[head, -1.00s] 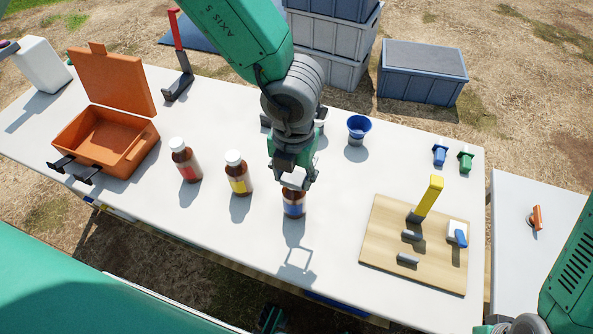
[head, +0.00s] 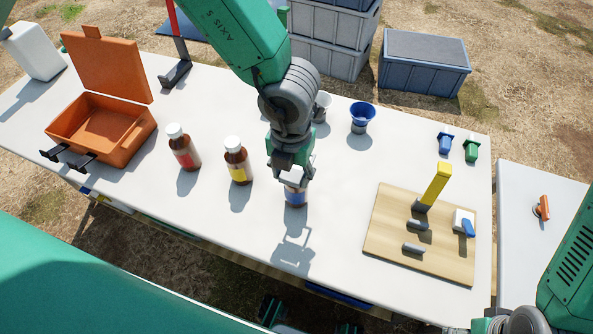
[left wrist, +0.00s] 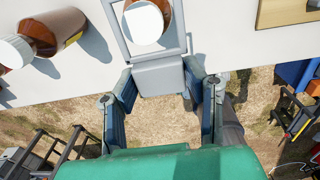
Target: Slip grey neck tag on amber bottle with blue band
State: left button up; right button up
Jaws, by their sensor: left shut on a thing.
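The amber bottle with the blue band (head: 295,198) stands upright on the white table, partly hidden under my left gripper (head: 293,172). The gripper points down and is shut on the grey neck tag (head: 297,178). In the left wrist view the fingers grip the tag's block end (left wrist: 160,76). The tag's square frame reaches out from there, and the bottle's white cap (left wrist: 145,22) shows inside its opening. I cannot tell whether the frame is above the cap or down around the neck. My right gripper is out of view.
Amber bottles with yellow (head: 238,173) and red (head: 187,160) bands stand to the left. An open orange case (head: 125,150) is farther left. A blue cup (head: 361,115) stands behind, and a wooden board (head: 390,240) with a yellow-handled tool lies right.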

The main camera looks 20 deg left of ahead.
pick_arm(q)
jog(key=shift+s+a, duration=0.1)
jog(key=shift+a, duration=0.5)
jog(key=shift+a+p, duration=0.35)
jog(key=shift+p, duration=0.05)
jog(key=shift+a+f, duration=0.1)
jog(key=shift+a, duration=0.1)
jog(key=shift+d, duration=0.5)
jog(key=shift+d+f, duration=0.15)
jog(key=shift+f, duration=0.1)
jog(key=shift+a+f+b, duration=0.25)
jog(key=shift+f+b, duration=0.05)
jog(key=shift+b, duration=0.05)
jog(key=o, duration=0.9)
jog(key=shift+a, duration=0.3)
jog(key=shift+d+r, duration=0.25)
jog(key=shift+r, duration=0.15)
jog(key=r, duration=1.1)
jog(key=shift+a, duration=0.3)
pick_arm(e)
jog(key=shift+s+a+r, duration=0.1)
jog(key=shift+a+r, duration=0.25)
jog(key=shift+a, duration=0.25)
